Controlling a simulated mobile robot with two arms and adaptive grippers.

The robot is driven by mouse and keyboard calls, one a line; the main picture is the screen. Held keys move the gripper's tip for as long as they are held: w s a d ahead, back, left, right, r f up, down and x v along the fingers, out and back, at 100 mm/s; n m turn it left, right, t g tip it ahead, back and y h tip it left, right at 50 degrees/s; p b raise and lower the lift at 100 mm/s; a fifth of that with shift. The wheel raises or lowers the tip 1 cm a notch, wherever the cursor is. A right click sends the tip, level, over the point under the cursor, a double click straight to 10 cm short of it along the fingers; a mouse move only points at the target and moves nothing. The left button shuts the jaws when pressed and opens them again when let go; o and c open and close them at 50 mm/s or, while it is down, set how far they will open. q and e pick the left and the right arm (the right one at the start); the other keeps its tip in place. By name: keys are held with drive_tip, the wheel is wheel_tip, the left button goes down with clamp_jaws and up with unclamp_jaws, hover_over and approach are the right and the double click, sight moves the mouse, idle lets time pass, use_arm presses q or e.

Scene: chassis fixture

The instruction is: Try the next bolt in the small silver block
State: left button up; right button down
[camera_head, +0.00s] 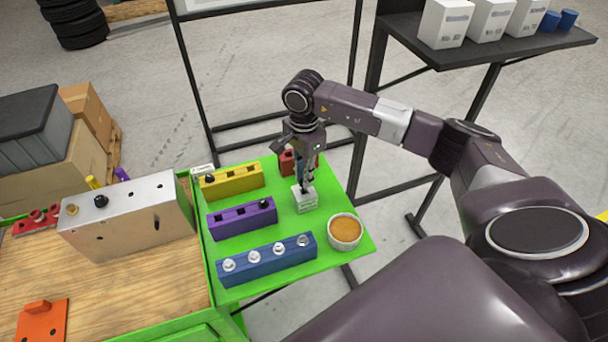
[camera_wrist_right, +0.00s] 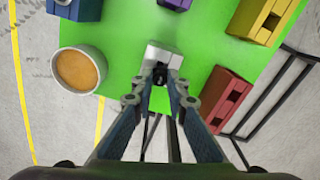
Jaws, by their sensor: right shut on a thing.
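The small silver block (camera_head: 305,203) stands on the green table top, near its right side. It also shows in the wrist view (camera_wrist_right: 165,54). My right gripper (camera_head: 306,184) points down right above it. In the wrist view the fingers (camera_wrist_right: 159,88) close around a small dark bolt (camera_wrist_right: 160,73) at the block's top. Whether the bolt is inside the hole or only at its mouth cannot be told. The blue block (camera_head: 268,262) carries several silver bolts. The purple block (camera_head: 240,218) has a black bolt at its right end; the yellow block (camera_head: 236,181) has one at its left.
A white bowl with orange-brown contents (camera_head: 345,231) stands right of the blue block. A red block (camera_head: 286,163) is partly hidden behind my right gripper. The large silver chassis box (camera_head: 130,220) stands on the wooden surface at left. Bare green table lies between the blocks.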

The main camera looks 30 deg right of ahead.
drive_tip(key=shift+f+b, duration=0.9)
drive_tip(key=shift+f, duration=0.2)
drive_tip(key=c, duration=1.8)
unclamp_jaws()
drive_tip(key=shift+r, duration=0.1)
drive_tip(key=shift+r+p, duration=1.85)
drive_tip(key=shift+r, duration=1.15)
